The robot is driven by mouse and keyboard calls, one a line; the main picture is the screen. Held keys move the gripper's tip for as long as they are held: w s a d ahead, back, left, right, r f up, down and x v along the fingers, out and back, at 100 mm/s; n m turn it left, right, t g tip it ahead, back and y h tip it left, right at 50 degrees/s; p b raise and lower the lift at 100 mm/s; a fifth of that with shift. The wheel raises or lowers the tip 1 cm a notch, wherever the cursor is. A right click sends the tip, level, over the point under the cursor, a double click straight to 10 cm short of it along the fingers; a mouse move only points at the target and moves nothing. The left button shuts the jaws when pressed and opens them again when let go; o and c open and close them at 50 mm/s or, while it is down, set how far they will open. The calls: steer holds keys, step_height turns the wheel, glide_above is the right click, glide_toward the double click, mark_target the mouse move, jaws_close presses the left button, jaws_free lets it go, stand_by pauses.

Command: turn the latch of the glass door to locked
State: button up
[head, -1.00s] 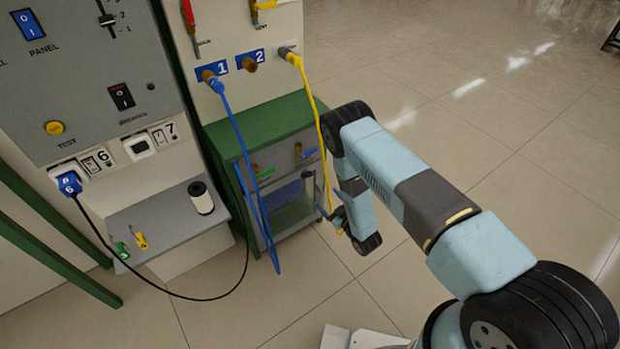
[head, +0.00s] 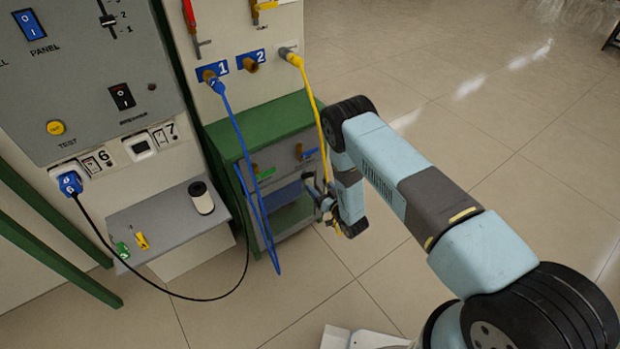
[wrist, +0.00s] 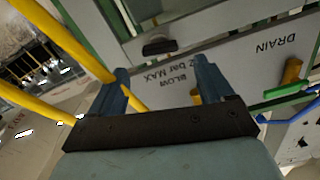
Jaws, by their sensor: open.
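The glass door (head: 285,212) is in the front of the green cabinet, low down in the head view. A dark latch-like piece (wrist: 160,47) sits on the door's grey frame in the wrist view, just beyond my fingertips. I cannot tell whether it stands at locked. In the head view my gripper hides most of that spot. My gripper (head: 322,197) is at the door's upper right side.
A yellow hose (head: 312,95) hangs down close by my gripper and crosses the wrist view's left side. A blue hose (head: 240,135) loops before the cabinet (head: 225,150). Valves labelled BLOW and DRAIN sit above the door. A grey shelf with a spool (head: 201,198) is left. The right floor is clear.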

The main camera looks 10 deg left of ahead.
mark_target(309, 176)
steer(key=x, duration=0.6)
steer(key=shift+w+a, duration=0.15)
steer(key=shift+a, duration=0.05)
